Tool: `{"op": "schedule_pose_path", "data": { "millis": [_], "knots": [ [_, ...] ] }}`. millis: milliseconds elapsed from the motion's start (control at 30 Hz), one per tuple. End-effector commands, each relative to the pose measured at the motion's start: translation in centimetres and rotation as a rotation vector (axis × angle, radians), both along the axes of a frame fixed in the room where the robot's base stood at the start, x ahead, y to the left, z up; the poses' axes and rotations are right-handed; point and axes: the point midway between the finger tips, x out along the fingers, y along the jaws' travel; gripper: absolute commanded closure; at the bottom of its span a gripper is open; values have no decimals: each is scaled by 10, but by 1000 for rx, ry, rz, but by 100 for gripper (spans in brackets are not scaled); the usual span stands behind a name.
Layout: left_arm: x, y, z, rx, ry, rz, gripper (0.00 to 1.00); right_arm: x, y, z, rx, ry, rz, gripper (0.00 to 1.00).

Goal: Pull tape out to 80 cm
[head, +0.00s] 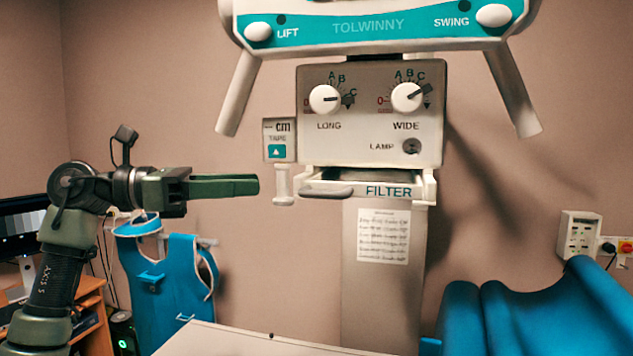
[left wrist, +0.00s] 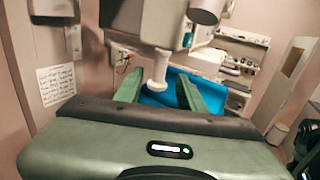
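The tape unit (head: 279,140) is a small pale box marked "cm" and "TAPE", on the left side of the machine head. I cannot read a number on it. Its white pull handle (head: 283,185) hangs right below the box, and little or no tape shows between them. My left gripper (head: 256,185) points right at handle height, its tips just left of the handle in the head view. In the left wrist view the fingers (left wrist: 159,76) are apart, and the handle (left wrist: 157,67) appears between their tips. Nothing is clearly gripped.
The control panel (head: 372,110) has two knobs and a lamp button. The filter tray (head: 366,190) juts out just right of the handle. A blue apron (head: 165,275) hangs behind my left arm. A pale tabletop (head: 250,343) lies below, and a blue-covered seat (head: 540,310) at lower right.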

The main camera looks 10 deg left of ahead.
Motion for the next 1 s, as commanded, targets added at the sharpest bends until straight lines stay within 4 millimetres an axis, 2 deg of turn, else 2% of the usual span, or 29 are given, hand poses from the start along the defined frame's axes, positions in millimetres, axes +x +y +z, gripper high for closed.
{"op": "schedule_pose_path", "data": {
  "millis": [333, 567, 867, 1000],
  "knots": [
    [21, -47, 3, -1, 3, -4, 60, -10, 33, 24, 40, 12, -1, 64],
    [31, -67, 0, -1, 3, -2, 60, -10, 25, 32, 29, 12, 2, 64],
    [32, -69, -1, -1, 2, 0, 60, -7, 14, 32, 17, 9, -3, 64],
    [32, -69, -1, -1, 2, 0, 99, -6, 14, 32, 17, 8, -2, 64]
  ]
}}
